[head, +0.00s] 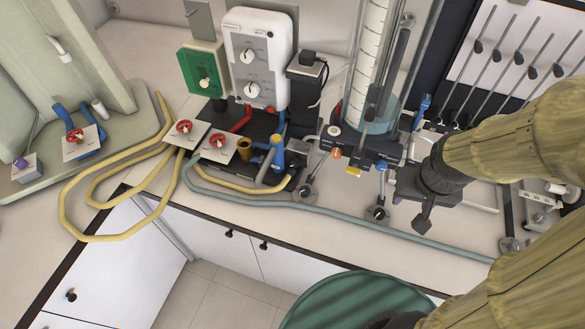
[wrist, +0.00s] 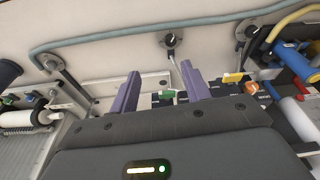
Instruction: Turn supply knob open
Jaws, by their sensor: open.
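No knob in view carries a label I can read as supply. A small black lever knob on a round grey base (head: 378,212) stands on the bench in front of the manometer base. It also shows in the wrist view (wrist: 171,42), just beyond my fingertips and apart from them. Similar knobs stand to its left (head: 305,191) and right (head: 510,244) in the head view. My gripper (head: 421,222) is right of the middle knob in the head view. In the wrist view my gripper (wrist: 161,70) has two purple fingers spread apart with nothing held between them.
A blue-grey hose (head: 350,220) runs along the bench front. Red handwheels (head: 218,141) and yellow hoses (head: 85,235) are at left. A tall clear cylinder (head: 368,60) stands behind the middle knob. A white panel with slanted tubes (head: 520,45) is back right.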

